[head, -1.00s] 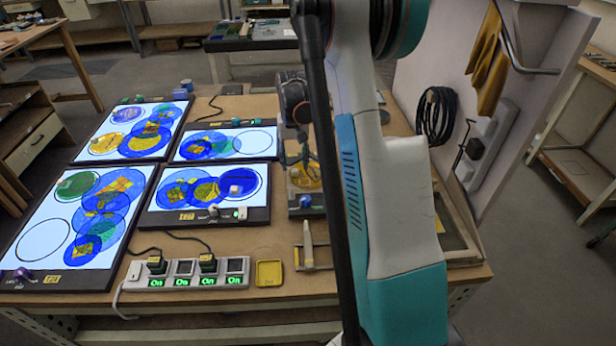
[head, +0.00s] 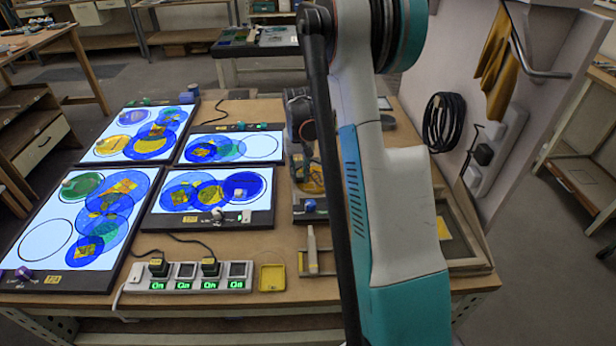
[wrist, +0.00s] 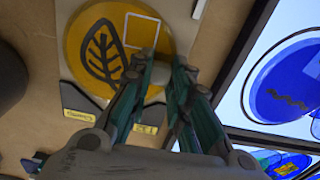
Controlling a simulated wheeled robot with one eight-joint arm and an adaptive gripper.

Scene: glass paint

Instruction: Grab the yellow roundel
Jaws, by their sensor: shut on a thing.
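The yellow roundel (wrist: 120,38) fills the upper left of the wrist view. It carries a dark leaf drawing and a pale square outline. My gripper (wrist: 163,68) is shut on it at its lower right, with both fingertips close together; the fingers hide the exact grip point. In the head view the yellow roundel (head: 312,186) shows only in part below my gripper (head: 304,162), over a small stand right of the light panels. My arm hides much of that side.
Several lit panels with overlapping coloured discs (head: 100,205) cover the left of the bench. A power strip (head: 188,277) and a yellow tray (head: 272,278) lie at the front. A black cable coil (head: 440,122) hangs on the right wall board.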

